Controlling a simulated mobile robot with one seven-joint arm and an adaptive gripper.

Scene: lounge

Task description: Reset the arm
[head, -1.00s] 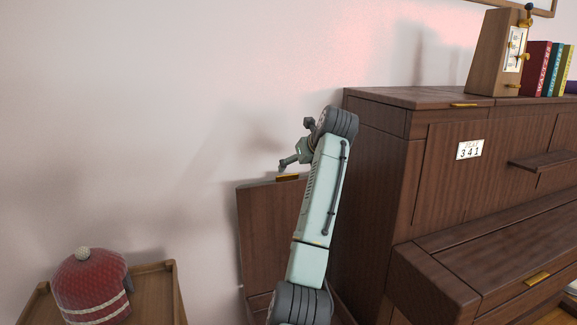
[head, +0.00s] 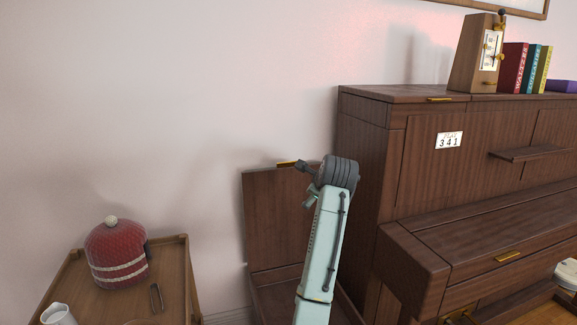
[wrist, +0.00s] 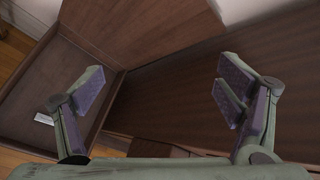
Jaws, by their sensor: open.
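My gripper (wrist: 160,95) shows in the wrist view with its two purple-padded fingers spread wide and nothing between them. In the head view my arm rises in front of an open wooden bench (head: 275,215), and the gripper is mostly hidden behind my wrist link. In the wrist view the open bench box (wrist: 75,65) lies beyond the left finger, with a small white label or paper inside. The piano's brown wood (wrist: 180,95) fills the area behind the fingers.
The upright piano (head: 390,160) stands close on the right, with a metronome (head: 478,55) and books (head: 525,68) on top. A wooden tray table (head: 175,265) at lower left holds a red knitted cosy (head: 116,255), tongs (head: 157,298) and a white jug (head: 58,314).

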